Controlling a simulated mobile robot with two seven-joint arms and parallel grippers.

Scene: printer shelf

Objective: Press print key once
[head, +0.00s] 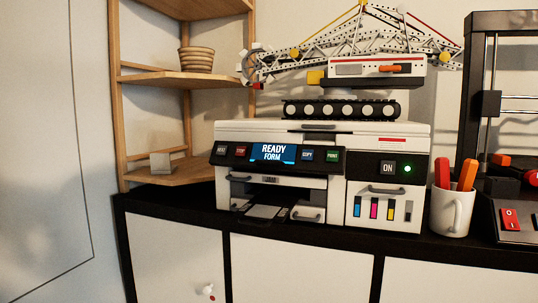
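A white and black printer (290,134) stands on the dark top of a low cabinet. Its front panel has a lit screen (272,152) reading "READY FORM". Right of the screen are a blue-grey key (307,155) that seems to read "COPY" and a green key (332,156), which looks like the print key, though its small label is hard to read. Left of the screen are a red key (241,150) and a dark key (221,149). An "ON" button (388,168) sits beside a lit green light (407,169). Neither of my grippers is in view.
A toy crane model (340,108) on tracks stands on top of the printer. A white mug (451,213) with red and orange handles is right of it, beside a black framed machine (507,18). A wooden corner shelf (184,79) stands left. The space before the panel is clear.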

